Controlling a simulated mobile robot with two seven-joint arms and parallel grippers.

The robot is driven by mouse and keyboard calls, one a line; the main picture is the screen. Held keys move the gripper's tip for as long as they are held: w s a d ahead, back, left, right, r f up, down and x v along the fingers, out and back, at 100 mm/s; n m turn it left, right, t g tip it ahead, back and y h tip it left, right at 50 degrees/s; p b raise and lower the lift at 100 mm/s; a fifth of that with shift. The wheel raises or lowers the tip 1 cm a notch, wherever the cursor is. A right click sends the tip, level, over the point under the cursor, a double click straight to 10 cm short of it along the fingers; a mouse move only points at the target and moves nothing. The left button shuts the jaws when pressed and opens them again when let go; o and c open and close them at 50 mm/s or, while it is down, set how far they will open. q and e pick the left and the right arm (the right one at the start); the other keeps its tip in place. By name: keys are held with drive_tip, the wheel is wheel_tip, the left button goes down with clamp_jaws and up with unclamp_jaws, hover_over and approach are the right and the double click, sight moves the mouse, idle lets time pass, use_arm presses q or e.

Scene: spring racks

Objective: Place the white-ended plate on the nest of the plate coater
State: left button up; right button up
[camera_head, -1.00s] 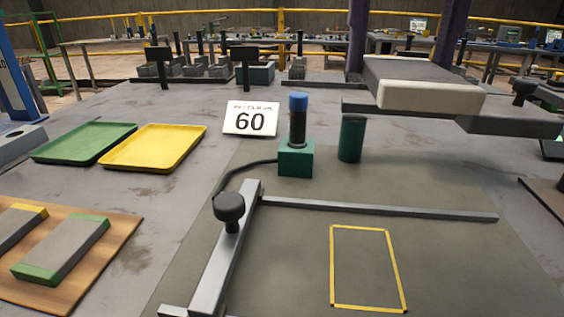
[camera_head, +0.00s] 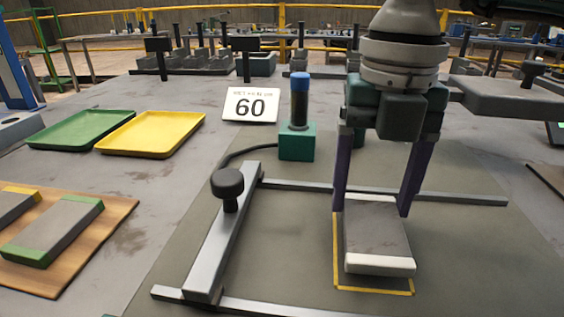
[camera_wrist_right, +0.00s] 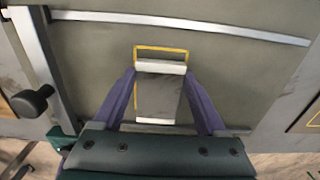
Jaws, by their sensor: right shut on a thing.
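The white-ended plate (camera_head: 376,230) is grey with a white near end. My right gripper (camera_head: 372,207) is shut on its two long sides with purple fingers. The plate is over the yellow rectangle (camera_head: 337,277) marked on the coater's grey bed, the likely nest. The outline shows past the plate's left and near edges; I cannot tell whether the plate touches the bed. In the right wrist view the plate (camera_wrist_right: 158,95) sits between the fingers, with the yellow outline (camera_wrist_right: 160,48) extending past its end. My left gripper is not in view.
A rail with a black knob (camera_head: 228,185) stands left of the outline, and a thin bar crosses behind it. A green block with a blue-topped post (camera_head: 298,125) is farther back. Green-ended plate (camera_head: 52,232), yellow tray (camera_head: 152,134) and green tray (camera_head: 80,130) lie left.

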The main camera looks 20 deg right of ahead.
sight(370, 204)
drive_tip(key=shift+f, duration=0.75)
drive_tip(key=shift+f, duration=0.15)
drive_tip(key=o, duration=1.5)
drive_tip(key=shift+r, duration=0.35)
wheel_tip(370, 204, up, 12)
drive_tip(key=shift+f+p, duration=0.2)
drive_tip(key=shift+p, duration=0.4)
